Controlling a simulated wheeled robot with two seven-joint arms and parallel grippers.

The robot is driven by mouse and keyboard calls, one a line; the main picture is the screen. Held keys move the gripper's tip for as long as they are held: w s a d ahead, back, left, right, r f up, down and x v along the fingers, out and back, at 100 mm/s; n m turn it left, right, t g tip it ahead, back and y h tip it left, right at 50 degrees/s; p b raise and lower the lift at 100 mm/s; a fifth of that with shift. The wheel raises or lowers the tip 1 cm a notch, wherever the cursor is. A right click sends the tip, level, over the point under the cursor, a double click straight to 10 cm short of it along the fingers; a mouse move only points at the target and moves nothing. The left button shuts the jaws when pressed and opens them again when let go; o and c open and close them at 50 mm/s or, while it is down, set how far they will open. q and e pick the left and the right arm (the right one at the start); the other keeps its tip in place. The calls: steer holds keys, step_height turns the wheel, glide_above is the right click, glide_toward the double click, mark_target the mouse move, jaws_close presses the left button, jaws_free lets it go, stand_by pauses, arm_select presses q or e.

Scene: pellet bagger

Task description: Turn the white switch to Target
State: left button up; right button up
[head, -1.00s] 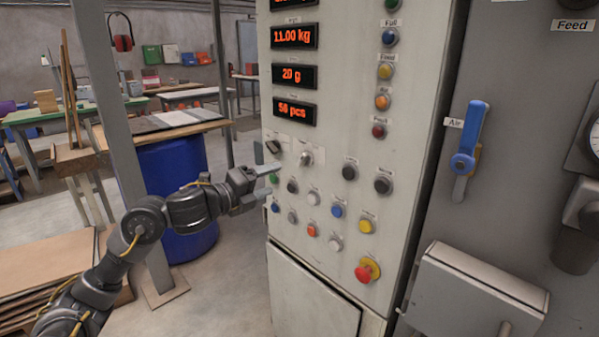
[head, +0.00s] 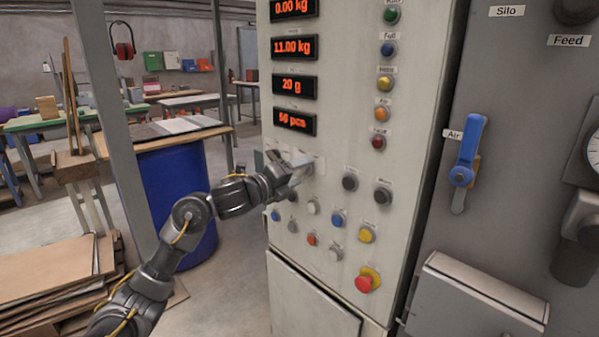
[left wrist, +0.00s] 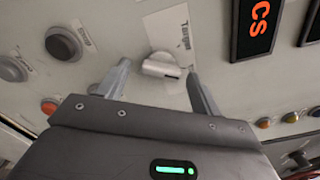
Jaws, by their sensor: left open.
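The white switch (left wrist: 160,66) shows in the left wrist view as a pale knob on a white label plate (left wrist: 168,32) with small, hard-to-read print. My left gripper (left wrist: 159,74) is open, with one finger on each side of the knob in that view. Whether the fingers touch it I cannot tell. In the head view the left gripper (head: 298,172) is at the control panel (head: 345,110), just below the displays. There the gripper hides most or all of the switch. My right gripper is not in view.
Several push buttons sit close below and right of the gripper, including a yellow button (head: 366,235) and a red emergency stop (head: 368,280). A blue air lever (head: 466,150) is on the grey panel to the right. A blue drum (head: 180,195) stands behind my left arm.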

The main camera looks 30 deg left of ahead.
arm_select(q)
steer(key=shift+w+d, duration=0.1)
steer(key=shift+w, duration=0.25)
steer(key=shift+c, duration=0.4)
steer(key=c, duration=0.9)
